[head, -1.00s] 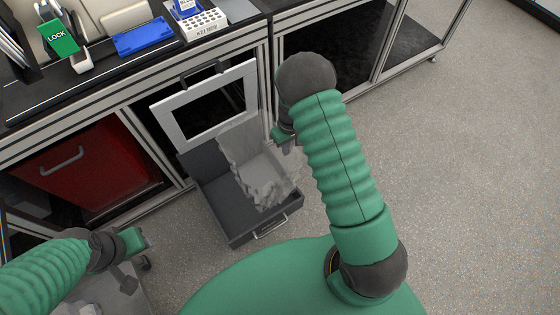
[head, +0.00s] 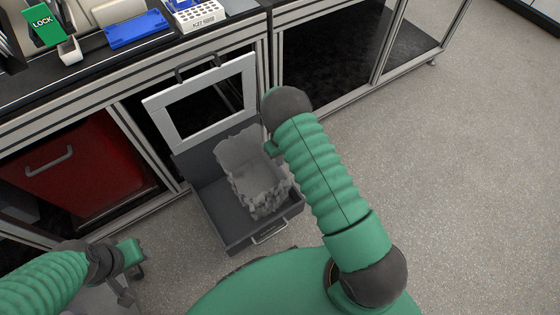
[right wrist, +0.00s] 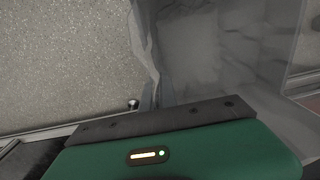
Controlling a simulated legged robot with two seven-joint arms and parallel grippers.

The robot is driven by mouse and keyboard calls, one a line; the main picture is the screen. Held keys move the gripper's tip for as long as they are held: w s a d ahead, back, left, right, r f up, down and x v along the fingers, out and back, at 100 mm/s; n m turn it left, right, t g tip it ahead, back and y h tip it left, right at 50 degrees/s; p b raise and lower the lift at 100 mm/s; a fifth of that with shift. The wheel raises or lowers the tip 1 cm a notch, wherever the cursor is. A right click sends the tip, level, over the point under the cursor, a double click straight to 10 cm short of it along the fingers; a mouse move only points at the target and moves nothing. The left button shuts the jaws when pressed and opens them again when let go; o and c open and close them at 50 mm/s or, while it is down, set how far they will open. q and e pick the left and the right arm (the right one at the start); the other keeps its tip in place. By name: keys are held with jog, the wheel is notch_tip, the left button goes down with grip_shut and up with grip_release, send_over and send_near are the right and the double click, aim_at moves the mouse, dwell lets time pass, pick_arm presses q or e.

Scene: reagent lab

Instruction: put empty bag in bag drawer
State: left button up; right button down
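The empty bag (head: 240,160) is grey, translucent and crumpled, with its mouth wide. In the head view it is upright within the outline of the open dark grey drawer (head: 215,208). Whether its base touches the drawer floor cannot be seen. My right gripper (head: 271,149) is at the bag's upper right rim, mostly hidden by its arm, and seems shut on that edge. In the right wrist view the bag (right wrist: 215,45) fills the upper right, close against the gripper (right wrist: 152,98). My left gripper (head: 138,258) is at lower left, away from the bag; its opening is unclear.
A white-framed panel (head: 182,138) with a handle stands up behind the drawer. A red drawer front (head: 75,170) is at left under the bench. A blue box (head: 137,30) and a white rack (head: 200,18) stand on the bench. Floor at right is clear.

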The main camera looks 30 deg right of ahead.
jog(key=shift+d+f, duration=0.1)
jog(key=c, duration=1.7)
grip_release()
notch_tip(320, 180, up, 12)
jog(key=p, duration=0.5)
jog(key=s+a+r+t, duration=0.1)
jog(key=s+a+r, duration=0.2)
jog(key=s+r, duration=0.2)
jog(key=s+a+r, duration=0.4)
jog(key=s+r, duration=0.2)
jog(key=s+a+r+t, duration=0.1)
jog(key=s+a+r, duration=0.2)
jog(key=s+r, duration=0.3)
jog(key=shift+s+a+r+t, duration=0.2)
jog(key=shift+a+r+t, duration=0.1)
jog(key=shift+a+r, duration=0.1)
